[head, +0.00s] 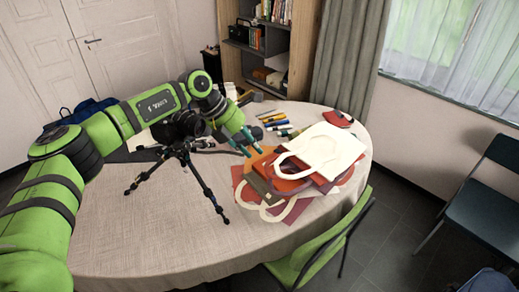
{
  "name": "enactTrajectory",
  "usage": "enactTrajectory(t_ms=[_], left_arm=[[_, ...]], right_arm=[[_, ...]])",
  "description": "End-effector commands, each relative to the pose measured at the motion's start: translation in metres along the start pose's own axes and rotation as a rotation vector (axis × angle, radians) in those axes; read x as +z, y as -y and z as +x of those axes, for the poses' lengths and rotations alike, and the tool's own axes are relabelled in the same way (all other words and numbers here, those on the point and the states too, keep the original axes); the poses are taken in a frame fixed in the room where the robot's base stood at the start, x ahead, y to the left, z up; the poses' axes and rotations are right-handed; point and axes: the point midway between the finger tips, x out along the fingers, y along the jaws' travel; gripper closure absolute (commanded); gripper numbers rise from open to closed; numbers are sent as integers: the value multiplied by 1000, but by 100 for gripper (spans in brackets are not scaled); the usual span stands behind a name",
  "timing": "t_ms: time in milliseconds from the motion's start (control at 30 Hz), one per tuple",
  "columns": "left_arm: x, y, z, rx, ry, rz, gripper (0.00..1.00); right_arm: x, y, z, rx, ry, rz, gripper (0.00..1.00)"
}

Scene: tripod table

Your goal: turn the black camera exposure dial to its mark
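The black camera (187,122) stands on a small black tripod (188,168) on the round table. The tripod's legs are spread on the cloth. The exposure dial is too small to make out, and my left arm hides part of the camera. My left gripper (251,149) is to the right of the camera, apart from it, pointing down over the table. Its two teal fingertips look apart, with nothing seen between them. My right gripper is out of view.
The table (150,235) has a pale cloth. Several tote bags (325,150) lie stacked at its right, close to my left gripper. Pens (272,117) lie behind. A green chair (325,245) stands at the front right. The table's front left is clear.

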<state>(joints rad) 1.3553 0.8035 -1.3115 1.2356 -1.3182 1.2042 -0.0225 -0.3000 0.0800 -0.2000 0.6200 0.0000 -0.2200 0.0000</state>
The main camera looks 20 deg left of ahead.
Motion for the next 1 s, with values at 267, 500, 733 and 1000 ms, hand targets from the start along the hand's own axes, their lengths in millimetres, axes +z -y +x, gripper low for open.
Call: enactTrajectory(t_ms=[267,500,733,1000], left_arm=[[4,17,13,-54,34,3,72],[4,18,14,-57,36,3,72],[4,18,14,-57,36,3,72],[12,80,55,-254,144,-17,72]], right_arm=[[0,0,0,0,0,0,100],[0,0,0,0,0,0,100],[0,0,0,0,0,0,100],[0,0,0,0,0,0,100]])
